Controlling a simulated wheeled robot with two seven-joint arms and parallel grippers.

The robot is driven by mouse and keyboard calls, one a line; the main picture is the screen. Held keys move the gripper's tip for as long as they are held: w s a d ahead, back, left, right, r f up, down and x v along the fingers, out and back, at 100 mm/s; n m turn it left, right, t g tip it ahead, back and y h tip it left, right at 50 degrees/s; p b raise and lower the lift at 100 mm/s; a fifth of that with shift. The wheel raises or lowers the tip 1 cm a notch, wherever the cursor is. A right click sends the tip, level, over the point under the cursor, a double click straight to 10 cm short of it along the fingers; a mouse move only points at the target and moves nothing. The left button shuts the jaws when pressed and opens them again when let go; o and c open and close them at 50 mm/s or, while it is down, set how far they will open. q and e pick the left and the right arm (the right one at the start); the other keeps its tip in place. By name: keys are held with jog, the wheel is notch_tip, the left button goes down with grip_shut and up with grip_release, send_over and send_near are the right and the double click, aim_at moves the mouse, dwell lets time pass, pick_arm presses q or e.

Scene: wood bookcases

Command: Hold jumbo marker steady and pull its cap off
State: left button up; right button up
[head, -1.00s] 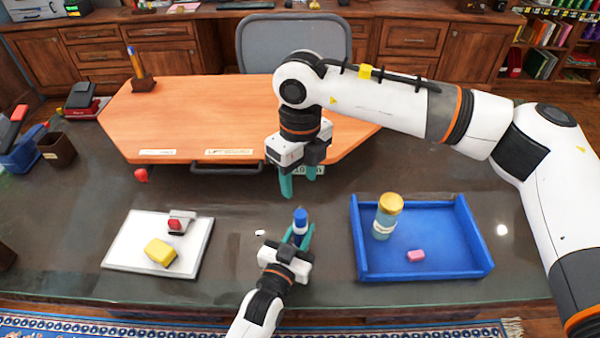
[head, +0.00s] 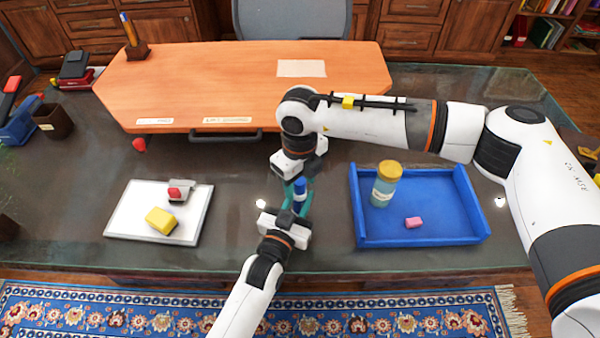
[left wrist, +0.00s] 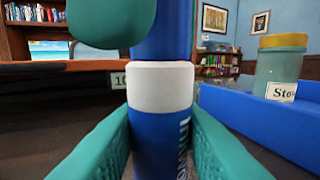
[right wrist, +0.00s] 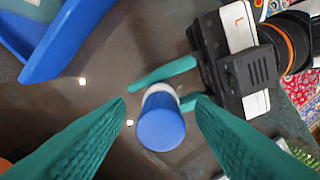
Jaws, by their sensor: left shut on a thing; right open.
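The jumbo marker (left wrist: 160,135) stands upright, with a blue body, a white band and a blue cap (right wrist: 161,122). In the head view the marker (head: 300,190) is between my two grippers. My left gripper (head: 291,205) is shut on the marker's body, its teal fingers on both sides just below the white band in the left wrist view. My right gripper (right wrist: 160,110) is open above the marker, pointing down. In the right wrist view the cap lies between its teal fingers, with space on both sides. The marker's lower end is hidden by my left gripper.
A blue tray (head: 440,238) at right holds a gold-lidded jar (head: 384,185) and a pink eraser (head: 413,222). A white board (head: 135,215) at left carries a yellow block (head: 161,220) and a red-and-grey item (head: 180,191).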

aim_at(300, 180)
jog(key=c, duration=1)
jog(key=shift+r, duration=1.2)
jog(key=shift+c, duration=0.3)
jog(key=shift+r, duration=0.15)
jog(key=shift+r, duration=1.05)
pick_arm(q)
jog(key=o, duration=1)
